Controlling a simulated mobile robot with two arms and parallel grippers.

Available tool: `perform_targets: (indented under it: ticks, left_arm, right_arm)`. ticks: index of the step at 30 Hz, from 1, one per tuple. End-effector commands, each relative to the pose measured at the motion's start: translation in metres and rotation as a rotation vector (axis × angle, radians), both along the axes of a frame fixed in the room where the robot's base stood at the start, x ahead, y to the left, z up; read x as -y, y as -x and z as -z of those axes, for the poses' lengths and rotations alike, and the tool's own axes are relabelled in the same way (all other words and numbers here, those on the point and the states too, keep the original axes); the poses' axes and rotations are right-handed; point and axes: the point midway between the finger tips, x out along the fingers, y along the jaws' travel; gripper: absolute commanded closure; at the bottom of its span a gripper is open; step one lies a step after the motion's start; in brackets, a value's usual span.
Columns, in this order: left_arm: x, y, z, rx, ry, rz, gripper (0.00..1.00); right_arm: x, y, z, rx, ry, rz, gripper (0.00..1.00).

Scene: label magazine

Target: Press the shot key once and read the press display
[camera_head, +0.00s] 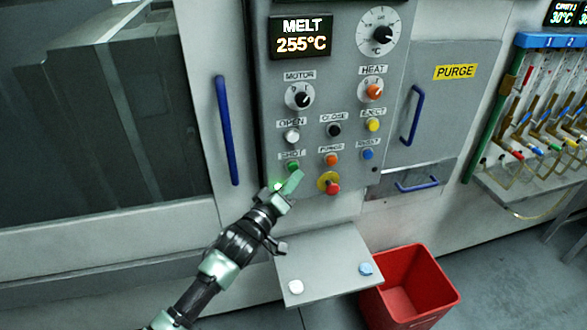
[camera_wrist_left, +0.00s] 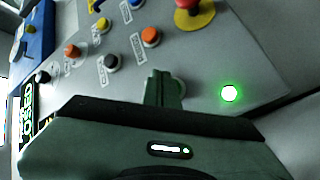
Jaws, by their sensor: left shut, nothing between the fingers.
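The green SHOT key (camera_head: 293,166) is at the lower left of the grey control panel, under its label. My left gripper (camera_head: 295,178) is shut and empty, its fingertips right at the key's lower edge. In the wrist view the fingers (camera_wrist_left: 163,88) cover most of a round key mount; I cannot tell whether they touch or press it. The press display (camera_head: 303,37) at the panel's top reads "MELT 255°C". A small green lamp (camera_head: 277,186) is lit below the SHOT key and shows in the wrist view (camera_wrist_left: 229,93). My right gripper is not in view.
An orange PURGE key (camera_head: 331,160), a blue key (camera_head: 368,154) and a red knob on yellow (camera_head: 330,184) sit close by. A blue handle (camera_head: 227,130) is left of the panel. A shelf (camera_head: 325,262) and red bin (camera_head: 415,285) are below.

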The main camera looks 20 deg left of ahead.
Motion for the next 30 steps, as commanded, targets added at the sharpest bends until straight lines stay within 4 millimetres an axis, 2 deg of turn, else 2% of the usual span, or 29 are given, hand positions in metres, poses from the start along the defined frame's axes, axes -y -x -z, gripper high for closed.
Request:
perform_targets:
  ticks: [20, 30]
  left_arm:
    - [-0.0002, -0.0003, -0.0001, 0.000, 0.000, 0.000, 1.00]
    - [-0.0049, -0.0071, -0.0003, 0.000, 0.000, 0.000, 1.00]
  right_arm:
    - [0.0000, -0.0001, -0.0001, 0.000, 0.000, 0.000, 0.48]
    - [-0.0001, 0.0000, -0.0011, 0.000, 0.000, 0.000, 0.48]
